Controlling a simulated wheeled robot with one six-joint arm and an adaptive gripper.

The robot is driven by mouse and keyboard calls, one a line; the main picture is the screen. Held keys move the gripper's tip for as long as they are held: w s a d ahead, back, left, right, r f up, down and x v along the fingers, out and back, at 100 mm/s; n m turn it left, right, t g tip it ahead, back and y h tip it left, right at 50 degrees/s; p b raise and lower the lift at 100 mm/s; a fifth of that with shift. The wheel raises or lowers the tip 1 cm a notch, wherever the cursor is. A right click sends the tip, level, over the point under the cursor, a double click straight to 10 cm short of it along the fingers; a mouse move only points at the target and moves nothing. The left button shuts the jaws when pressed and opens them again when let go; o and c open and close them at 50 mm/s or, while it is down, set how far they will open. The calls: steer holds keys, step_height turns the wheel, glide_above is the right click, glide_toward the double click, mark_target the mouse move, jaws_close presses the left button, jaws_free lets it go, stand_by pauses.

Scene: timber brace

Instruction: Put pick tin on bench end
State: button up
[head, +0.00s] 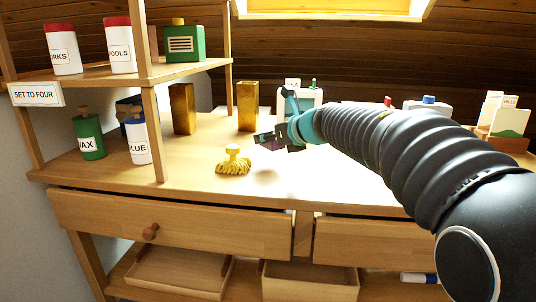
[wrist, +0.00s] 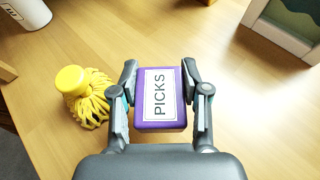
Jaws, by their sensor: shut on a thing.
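The pick tin (wrist: 161,99) is a small purple box with a white label reading PICKS, seen in the wrist view between the two fingers of my gripper (wrist: 164,88). The fingers are shut on its sides. In the head view my gripper (head: 268,139) is over the bench top (head: 330,160), and the tin is mostly hidden there behind the fingers. How far the tin is above the bench is hard to tell.
A yellow mop-like brush (head: 234,160) stands left of my gripper and also shows in the wrist view (wrist: 86,95). Two gold blocks (head: 248,106) stand behind. A shelf post (head: 152,135) with labelled jars is at left. A partly open drawer (head: 170,222) is below.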

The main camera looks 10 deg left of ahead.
mark_target(268, 160)
steer(key=shift+a+f, duration=0.15)
steer(key=shift+a, duration=0.05)
steer(key=shift+f+b, duration=0.9)
steer(key=shift+f, duration=1.05)
steer(key=shift+f, duration=0.1)
steer(key=shift+f, duration=0.1)
steer(key=o, duration=1.1)
